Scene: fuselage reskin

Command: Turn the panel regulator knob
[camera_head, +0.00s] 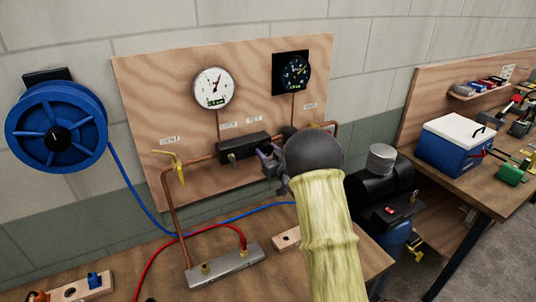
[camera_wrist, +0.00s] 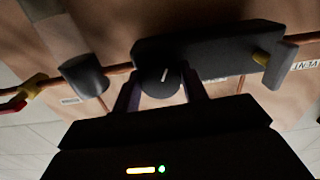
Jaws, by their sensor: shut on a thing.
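The regulator knob (camera_wrist: 161,81) is a round black dial with a white pointer line in the wrist view. It sits at the edge of a dark block on the copper pipe; this block (camera_head: 243,148) also shows on the wooden panel (camera_head: 150,85) in the head view. My gripper (camera_wrist: 160,98) has one finger on each side of the knob and is shut on it. In the head view my gripper (camera_head: 268,157) is at the right part of the block, and my arm hides the knob.
A white gauge (camera_head: 212,88) and a black gauge (camera_head: 294,70) are mounted above the block. A yellow valve handle (camera_head: 171,160) is at the left. A blue hose reel (camera_head: 57,127) hangs at the left.

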